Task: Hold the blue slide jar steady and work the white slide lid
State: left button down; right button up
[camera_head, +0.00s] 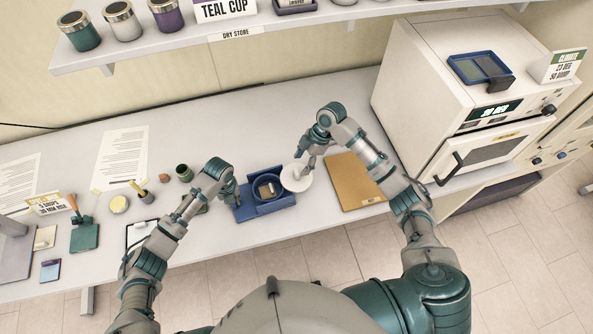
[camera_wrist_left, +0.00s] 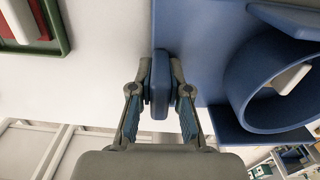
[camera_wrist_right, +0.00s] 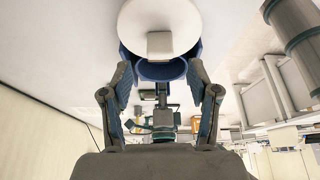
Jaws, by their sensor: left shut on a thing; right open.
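The blue slide jar (camera_head: 285,202) stands open on a blue base (camera_head: 246,212) near the table's front edge. A pale piece shows inside its ring (camera_wrist_left: 243,85) in the left wrist view. My left gripper (camera_wrist_left: 160,88) is shut on an upright blue tab (camera_wrist_left: 160,115) at the base's left side; it also shows in the head view (camera_head: 235,194). The white slide lid (camera_head: 297,181) is a disc at the jar's right, overlapping its rim in view. My right gripper (camera_wrist_right: 160,98) is open, its fingers short of the lid's square knob (camera_wrist_right: 160,44). Whether the lid touches the jar is unclear.
A brown board (camera_head: 352,181) lies right of the lid, before a white oven (camera_head: 455,90). Left of my left gripper are a dark green jar (camera_head: 184,173), a clipboard (camera_head: 141,232) and small tools. A shelf (camera_head: 160,47) hangs above. The table's back middle is clear.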

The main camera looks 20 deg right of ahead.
aim_at(297, 170)
jog(key=x, duration=0.5)
jog(key=shift+a+f, duration=0.1)
jog(key=shift+f, duration=0.3)
grip_shut()
